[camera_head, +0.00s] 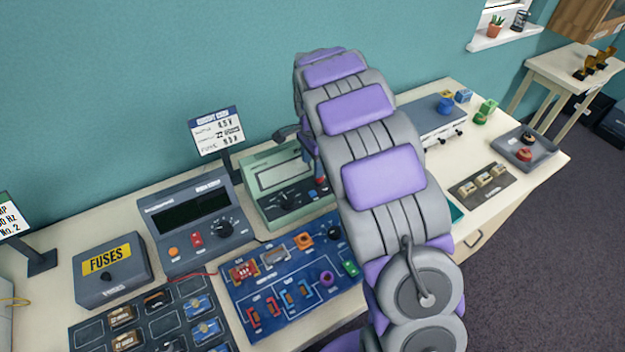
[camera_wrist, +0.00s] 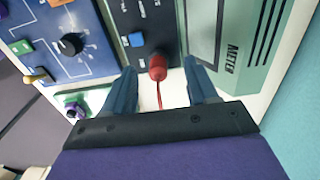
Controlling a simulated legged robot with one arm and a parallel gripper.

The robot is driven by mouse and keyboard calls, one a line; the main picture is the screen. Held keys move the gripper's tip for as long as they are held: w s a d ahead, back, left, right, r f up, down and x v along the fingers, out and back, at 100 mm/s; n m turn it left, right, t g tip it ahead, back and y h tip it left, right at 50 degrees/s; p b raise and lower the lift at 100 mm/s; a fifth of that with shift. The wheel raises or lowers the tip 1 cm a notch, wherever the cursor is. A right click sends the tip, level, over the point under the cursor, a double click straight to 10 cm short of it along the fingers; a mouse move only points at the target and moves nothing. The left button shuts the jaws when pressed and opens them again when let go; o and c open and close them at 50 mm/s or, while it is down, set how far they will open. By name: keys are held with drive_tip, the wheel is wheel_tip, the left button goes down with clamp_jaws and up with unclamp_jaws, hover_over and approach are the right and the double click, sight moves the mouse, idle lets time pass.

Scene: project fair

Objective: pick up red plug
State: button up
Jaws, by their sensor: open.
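The red plug (camera_wrist: 157,67) shows in the wrist view on the dark panel of a green meter (camera_wrist: 228,65), with a thin red lead running from it toward my gripper. My gripper (camera_wrist: 161,72) is open, with one blue finger on each side of the plug and gaps between. I cannot tell whether the plug is level with the fingertips. In the head view, a small red piece, probably the plug (camera_head: 320,181), shows at the meter's right edge (camera_head: 262,160). My arm hides much of that area and most of the gripper.
A blue circuit board (camera_head: 262,318) with several parts lies in front of the meter. A dark instrument (camera_head: 172,251) and a fuse box (camera_head: 112,290) stand left. A sign (camera_head: 215,128) stands behind.

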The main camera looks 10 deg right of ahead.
drive_tip(key=d+f, duration=0.1)
drive_tip(key=d, duration=0.1)
drive_tip(key=d+f+b, duration=0.1)
drive_tip(key=d+f, duration=0.1)
drive_tip(key=shift+w+a+f+b, duration=0.1)
drive_tip(key=shift+a+f+b, duration=0.15)
drive_tip(key=shift+f, duration=0.25)
drive_tip(key=shift+a+f+b, duration=0.15)
drive_tip(key=shift+a+f, duration=0.15)
drive_tip(key=shift+f, duration=0.2)
drive_tip(key=a, duration=0.2)
drive_tip(key=shift+a, duration=0.3)
drive_tip(key=d, duration=0.3)
drive_tip(key=shift+d, duration=0.1)
drive_tip(key=c, duration=0.6)
drive_tip(key=shift+c, duration=0.9)
drive_tip(key=shift+a, duration=0.25)
drive_tip(key=shift+c, duration=0.8)
drive_tip(key=shift+a, duration=0.85)
clamp_jaws()
drive_tip(key=shift+d, duration=0.1)
drive_tip(key=shift+d, duration=0.1)
